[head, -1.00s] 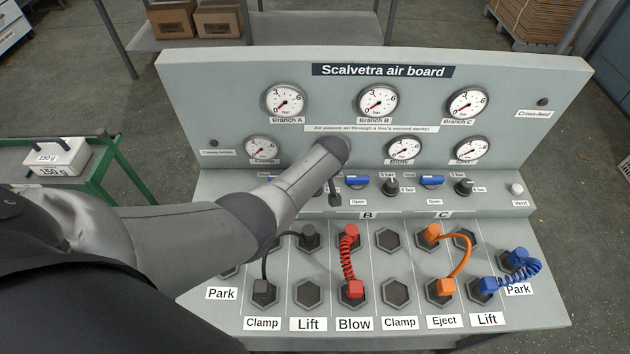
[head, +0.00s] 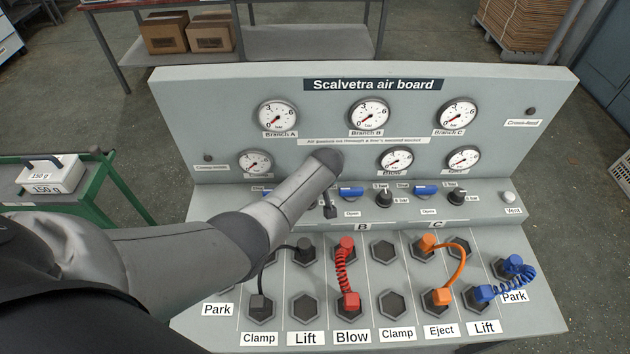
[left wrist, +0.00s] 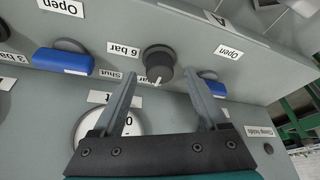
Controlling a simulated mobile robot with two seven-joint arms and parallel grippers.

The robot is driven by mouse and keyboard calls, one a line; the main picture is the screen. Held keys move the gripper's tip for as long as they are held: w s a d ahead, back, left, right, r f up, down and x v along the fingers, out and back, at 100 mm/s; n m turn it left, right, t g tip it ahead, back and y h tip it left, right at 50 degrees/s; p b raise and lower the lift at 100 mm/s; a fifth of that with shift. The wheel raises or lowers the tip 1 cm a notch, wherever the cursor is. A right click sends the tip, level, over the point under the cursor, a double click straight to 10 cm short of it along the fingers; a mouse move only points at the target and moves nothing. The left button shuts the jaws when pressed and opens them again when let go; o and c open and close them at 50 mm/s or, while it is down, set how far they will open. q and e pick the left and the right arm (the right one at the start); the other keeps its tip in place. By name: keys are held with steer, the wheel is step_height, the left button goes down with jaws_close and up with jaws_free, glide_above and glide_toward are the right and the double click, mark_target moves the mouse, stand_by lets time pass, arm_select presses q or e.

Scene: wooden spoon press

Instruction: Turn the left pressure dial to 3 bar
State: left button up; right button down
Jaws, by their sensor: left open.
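The left pressure dial is a dark round knob (left wrist: 158,60) in the left wrist view, which shows the board upside down. A small white mark shows on its lower edge there. My left gripper (left wrist: 163,72) is open, with its fingertips on either side of the knob; contact cannot be told. A "6 bar" label (left wrist: 123,50) sits beside the knob. In the head view my left gripper (head: 330,208) points down at the control strip, and my arm hides the left dial. My right gripper is not in view.
Blue handles (left wrist: 62,62) (left wrist: 215,87) flank the knob. Two more dials (head: 384,198) (head: 457,197) stand to the right. Gauges fill the upright panel; hoses, including a red one (head: 342,270), loop over the lower sockets. A green cart (head: 95,205) stands at left.

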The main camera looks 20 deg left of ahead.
arm_select(q)
steer(key=p+v, duration=0.4)
steer(key=v, duration=1)
steer(key=shift+r, duration=0.15)
steer(key=shift+s, duration=0.2)
